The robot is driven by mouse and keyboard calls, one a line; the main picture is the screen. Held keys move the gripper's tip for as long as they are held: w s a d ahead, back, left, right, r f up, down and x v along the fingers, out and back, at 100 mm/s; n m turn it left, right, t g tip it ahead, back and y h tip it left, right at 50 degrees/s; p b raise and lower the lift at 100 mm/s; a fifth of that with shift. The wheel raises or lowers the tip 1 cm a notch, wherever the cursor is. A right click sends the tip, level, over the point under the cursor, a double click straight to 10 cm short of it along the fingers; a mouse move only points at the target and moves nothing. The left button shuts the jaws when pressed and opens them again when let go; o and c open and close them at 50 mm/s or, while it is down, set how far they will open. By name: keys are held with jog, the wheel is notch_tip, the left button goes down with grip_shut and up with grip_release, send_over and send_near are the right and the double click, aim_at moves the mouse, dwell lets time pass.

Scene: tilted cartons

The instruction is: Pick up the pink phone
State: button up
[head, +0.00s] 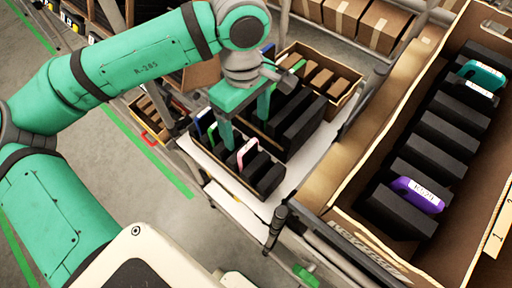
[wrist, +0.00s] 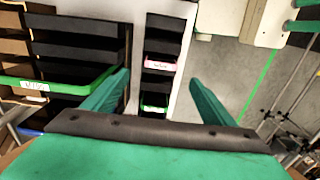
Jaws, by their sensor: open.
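The pink phone (head: 247,152) stands on edge between black dividers in a narrow carton on the white shelf. It also shows in the wrist view (wrist: 160,64), as a pink-edged strip with a pale label. My gripper (head: 245,131) is open and empty, its two green fingers pointing down above the cartons. In the wrist view the gripper (wrist: 160,77) has its fingers spread left and right of the pink phone's line. I see no contact with the phone; the exact height above it is hard to tell.
A green phone (wrist: 155,108) stands in the same narrow carton. Another green-edged phone (wrist: 55,85) is in the neighbouring carton at left. At right in the head view, a large carton (head: 323,200) holds black dividers, a purple phone (head: 418,195) and a teal phone (head: 482,75).

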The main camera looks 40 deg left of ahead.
aim_at(247, 146)
notch_tip(247, 146, down, 5)
jog(key=shift+w+d+r, duration=0.1)
jog(key=shift+w+r, duration=0.05)
jog(key=shift+r, duration=0.05)
notch_tip(247, 146, down, 5)
jog(key=shift+f, duration=0.1)
jog(key=shift+s+f, duration=0.25)
jog(key=shift+s, duration=0.05)
jog(key=c, duration=1.1)
